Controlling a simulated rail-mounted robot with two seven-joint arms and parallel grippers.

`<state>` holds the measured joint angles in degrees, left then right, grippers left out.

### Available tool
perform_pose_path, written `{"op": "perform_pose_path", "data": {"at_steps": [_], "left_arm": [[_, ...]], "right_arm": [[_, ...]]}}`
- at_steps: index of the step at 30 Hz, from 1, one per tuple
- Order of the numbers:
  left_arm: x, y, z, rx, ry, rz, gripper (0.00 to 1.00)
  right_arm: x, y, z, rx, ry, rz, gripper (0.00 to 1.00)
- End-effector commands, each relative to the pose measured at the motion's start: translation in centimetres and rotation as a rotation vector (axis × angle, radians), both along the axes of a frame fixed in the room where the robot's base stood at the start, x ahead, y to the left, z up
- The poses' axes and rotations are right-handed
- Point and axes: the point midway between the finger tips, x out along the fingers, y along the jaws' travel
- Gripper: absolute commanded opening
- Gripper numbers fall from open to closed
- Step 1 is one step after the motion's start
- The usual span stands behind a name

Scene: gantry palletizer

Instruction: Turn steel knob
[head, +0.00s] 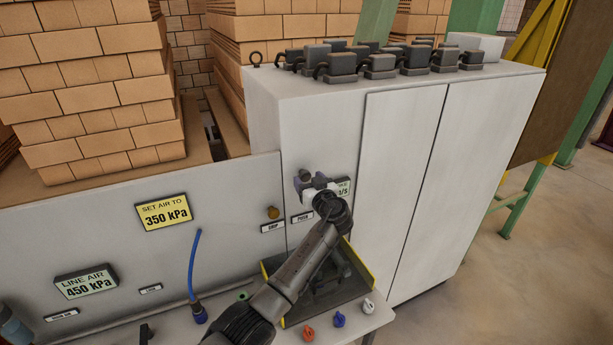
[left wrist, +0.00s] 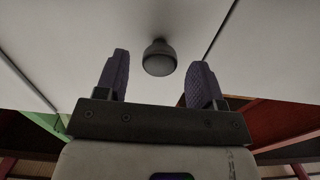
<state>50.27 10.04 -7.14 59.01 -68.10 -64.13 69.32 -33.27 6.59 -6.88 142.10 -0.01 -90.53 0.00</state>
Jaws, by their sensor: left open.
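A round grey steel knob (left wrist: 160,57) sticks out of a pale panel in the left wrist view. My left gripper (left wrist: 160,70) is open, with one purple-padded finger on each side of the knob in that picture. I see no finger touching it. In the head view my left gripper (head: 312,183) is at the front of the white cabinet, and the steel knob is hidden there, behind the gripper or too small to tell. A brass-coloured knob (head: 273,212) sits on the panel to the left. My right gripper is not in view.
A white cabinet (head: 395,190) carries several dark blocks on top. Below my arm are a dark yellow-edged tray (head: 356,262) and several small coloured knobs (head: 340,320) on a bench. A blue hose (head: 193,265) stands at the left. A sign (head: 163,212) reads 350 kPa.

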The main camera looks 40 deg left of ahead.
Motion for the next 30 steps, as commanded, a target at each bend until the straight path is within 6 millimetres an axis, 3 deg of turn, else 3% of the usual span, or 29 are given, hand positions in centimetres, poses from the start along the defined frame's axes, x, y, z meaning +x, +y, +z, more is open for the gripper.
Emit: {"op": "perform_pose_path", "data": {"at_steps": [6,18,30], "left_arm": [[0.7,1.3,0.0,0.000,0.001,0.001,0.62],[0.9,1.6,0.0,0.000,0.000,0.000,0.62],[0.8,1.6,0.0,0.000,0.001,0.000,0.25]], "right_arm": [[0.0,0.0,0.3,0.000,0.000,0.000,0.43],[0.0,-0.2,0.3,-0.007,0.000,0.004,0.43],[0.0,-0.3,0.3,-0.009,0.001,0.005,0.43]]}}
